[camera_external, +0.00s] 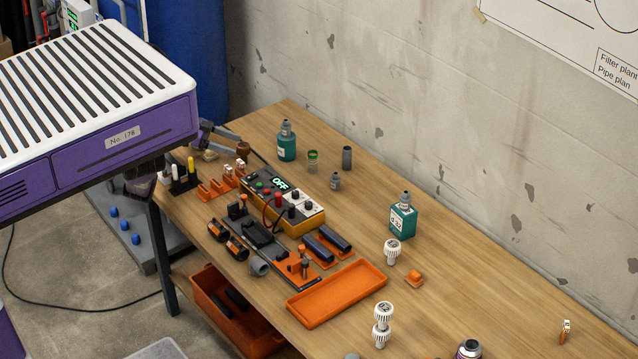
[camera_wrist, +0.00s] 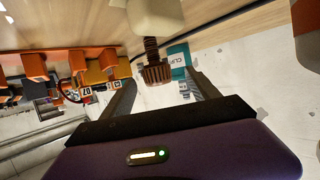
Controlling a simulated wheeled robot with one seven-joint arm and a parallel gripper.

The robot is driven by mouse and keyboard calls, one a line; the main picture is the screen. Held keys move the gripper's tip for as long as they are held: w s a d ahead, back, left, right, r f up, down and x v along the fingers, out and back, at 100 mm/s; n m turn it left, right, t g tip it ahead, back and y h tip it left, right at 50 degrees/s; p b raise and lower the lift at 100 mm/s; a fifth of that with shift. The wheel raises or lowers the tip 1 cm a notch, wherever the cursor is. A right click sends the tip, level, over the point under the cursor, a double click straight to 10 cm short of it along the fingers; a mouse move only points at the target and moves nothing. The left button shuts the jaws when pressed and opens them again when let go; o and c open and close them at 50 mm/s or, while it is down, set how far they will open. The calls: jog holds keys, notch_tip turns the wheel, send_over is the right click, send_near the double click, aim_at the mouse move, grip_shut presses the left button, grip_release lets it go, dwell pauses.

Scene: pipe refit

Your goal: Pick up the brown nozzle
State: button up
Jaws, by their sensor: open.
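The brown nozzle (camera_wrist: 156,72) shows in the wrist view with a ribbed end and a threaded neck, against a beige piece (camera_wrist: 155,17). My gripper (camera_wrist: 163,84) is open, and the nozzle's ribbed end appears between its two dark fingers with gaps on both sides. I cannot tell how deep between the fingers it sits. In the external view a small brown piece (camera_external: 243,149), likely the nozzle, is at the far left end of the wooden table, close to my gripper's grey finger (camera_external: 225,134). My purple and white body hides much of the gripper there.
The table (camera_external: 470,250) holds an orange-based meter (camera_external: 283,205), a green bottle (camera_external: 287,142), another green bottle (camera_external: 403,217) and an orange tray (camera_external: 337,293). A holder with upright pegs (camera_external: 184,178) stands near the gripper.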

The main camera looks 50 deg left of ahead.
aim_at(243, 150)
jog(key=shift+s+p+x, duration=0.2)
jog(key=shift+p+x, duration=0.35)
jog(key=shift+x, duration=2.05)
jog(key=shift+d, duration=0.2)
jog(key=c, duration=1.5)
